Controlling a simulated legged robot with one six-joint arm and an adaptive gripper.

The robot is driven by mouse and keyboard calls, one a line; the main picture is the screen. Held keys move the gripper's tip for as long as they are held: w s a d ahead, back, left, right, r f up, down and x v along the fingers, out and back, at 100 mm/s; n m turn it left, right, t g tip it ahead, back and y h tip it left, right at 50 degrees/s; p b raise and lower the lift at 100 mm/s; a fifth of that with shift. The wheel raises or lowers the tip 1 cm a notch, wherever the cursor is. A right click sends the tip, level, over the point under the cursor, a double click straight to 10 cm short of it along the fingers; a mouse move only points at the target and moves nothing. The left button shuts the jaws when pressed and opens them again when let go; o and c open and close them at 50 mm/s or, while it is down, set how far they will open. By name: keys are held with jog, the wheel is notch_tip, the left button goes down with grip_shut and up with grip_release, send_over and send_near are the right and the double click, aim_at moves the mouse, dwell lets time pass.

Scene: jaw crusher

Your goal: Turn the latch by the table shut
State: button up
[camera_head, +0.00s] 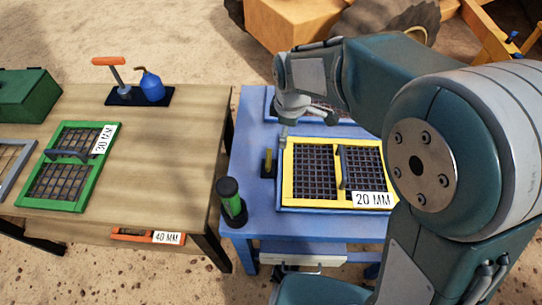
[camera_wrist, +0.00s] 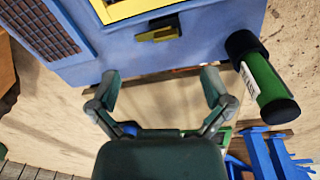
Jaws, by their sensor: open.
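A small yellow latch (camera_head: 268,162) on a dark base sits on the blue table (camera_head: 255,125), just left of the yellow-framed 20 MM screen (camera_head: 288,180). Its bar appears to lie along the frame's left side, apart from the frame. In the wrist view the latch (camera_wrist: 160,31) is near the blue table's edge, ahead of the gap between my fingers. My gripper (camera_wrist: 159,74) is open and empty, touching nothing that I can see. In the head view my gripper (camera_head: 286,130) is above the table, behind the latch, and partly hidden by its angle.
A green cylinder with black ends (camera_head: 231,200) stands at the blue table's front left corner. The wooden table (camera_head: 160,150) at left holds a green 30 MM screen (camera_head: 68,190), a blue oil can (camera_head: 151,86) and a green box (camera_head: 25,95). My arm covers the right side.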

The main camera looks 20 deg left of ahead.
aim_at(268, 161)
jog(key=a+f+n, duration=0.1)
jog(key=f, duration=0.4)
jog(key=a+f+n, duration=0.1)
jog(key=a+f, duration=0.1)
jog(key=f, duration=0.3)
jog(key=a+f, duration=0.2)
jog(key=f, duration=0.3)
jog(key=shift+s+f+n+g, duration=0.1)
jog(key=shift+f+n+g, duration=0.2)
jog(key=shift+f+n, duration=0.1)
jog(key=shift+c, duration=0.3)
jog(key=c, duration=1)
